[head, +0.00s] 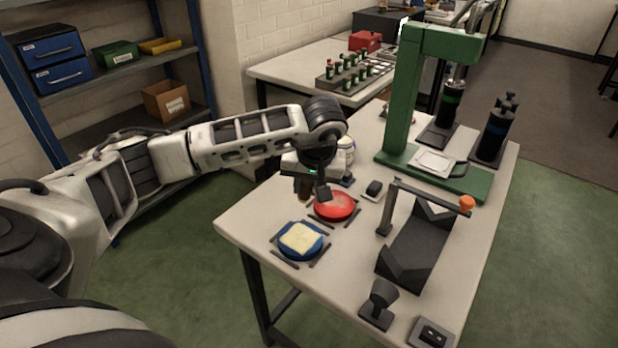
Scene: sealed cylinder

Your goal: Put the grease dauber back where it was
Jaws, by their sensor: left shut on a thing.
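My left gripper (314,192) hangs pointing down over the far left part of the workbench, just above and left of a round red dish (336,207). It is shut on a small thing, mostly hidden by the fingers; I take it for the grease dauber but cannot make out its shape. A blue round dish (318,248) with a pale yellow pad on it sits nearer, between dark corner strips. A pale jar (347,146) stands behind the gripper, partly hidden by it. My right gripper is not in view.
A green press frame (402,95) stands at the back right, with black cylinders (494,132) beside it. A dark V-shaped cradle (418,245) with a bar and orange knob (467,203) takes the middle. A small black block (374,188) lies near the red dish. The bench's front left corner is clear.

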